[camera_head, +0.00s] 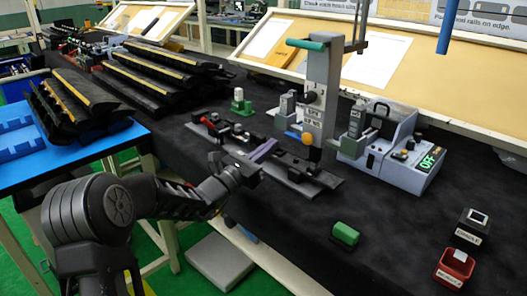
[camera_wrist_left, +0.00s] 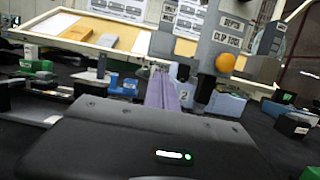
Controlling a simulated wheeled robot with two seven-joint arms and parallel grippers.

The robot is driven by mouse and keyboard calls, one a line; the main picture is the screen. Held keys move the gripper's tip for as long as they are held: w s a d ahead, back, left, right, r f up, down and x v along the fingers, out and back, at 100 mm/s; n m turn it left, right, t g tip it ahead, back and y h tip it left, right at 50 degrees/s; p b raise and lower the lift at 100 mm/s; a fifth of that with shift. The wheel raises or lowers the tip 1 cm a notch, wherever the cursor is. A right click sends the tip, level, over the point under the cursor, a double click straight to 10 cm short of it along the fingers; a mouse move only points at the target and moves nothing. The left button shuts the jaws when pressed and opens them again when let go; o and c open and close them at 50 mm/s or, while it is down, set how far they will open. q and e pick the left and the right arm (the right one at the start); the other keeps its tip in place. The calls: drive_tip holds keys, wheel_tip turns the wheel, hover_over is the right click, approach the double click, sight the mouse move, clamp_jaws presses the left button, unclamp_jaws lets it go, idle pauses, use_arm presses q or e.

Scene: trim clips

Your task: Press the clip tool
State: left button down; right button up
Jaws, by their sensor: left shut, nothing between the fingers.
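The clip tool (camera_head: 318,92) is a tall grey press with a green-tipped lever handle and a yellow-orange knob low on its column. It stands upright on the black table, right of my left gripper. In the left wrist view its column (camera_wrist_left: 228,38) reads "DEPTH CLIP TOOL", with the orange knob below. My left gripper (camera_head: 272,146) has purple fingers, shut together and empty, over the dark rail fixture (camera_head: 322,181) in front of the tool. The fingers also show in the left wrist view (camera_wrist_left: 160,77), left of the tool's column and apart from the knob. My right gripper is not seen.
A grey box with a green "OFF" display (camera_head: 430,160) stands right of the tool. A green block (camera_head: 345,234), a red bin (camera_head: 455,268) and a black box (camera_head: 473,226) lie at the front right. Black trim racks (camera_head: 165,75) fill the left. The front middle is mostly clear.

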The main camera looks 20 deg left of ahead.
use_arm(q)
drive_tip(key=x, duration=0.5)
drive_tip(key=shift+w+d+r+p, duration=0.1)
drive_tip(key=shift+w+r+p, duration=0.05)
drive_tip(key=shift+w+p, duration=0.15)
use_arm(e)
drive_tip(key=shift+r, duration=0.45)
use_arm(q)
drive_tip(key=shift+r, duration=0.1)
wheel_tip(320, 180, up, 22)
drive_tip(key=p, duration=0.7)
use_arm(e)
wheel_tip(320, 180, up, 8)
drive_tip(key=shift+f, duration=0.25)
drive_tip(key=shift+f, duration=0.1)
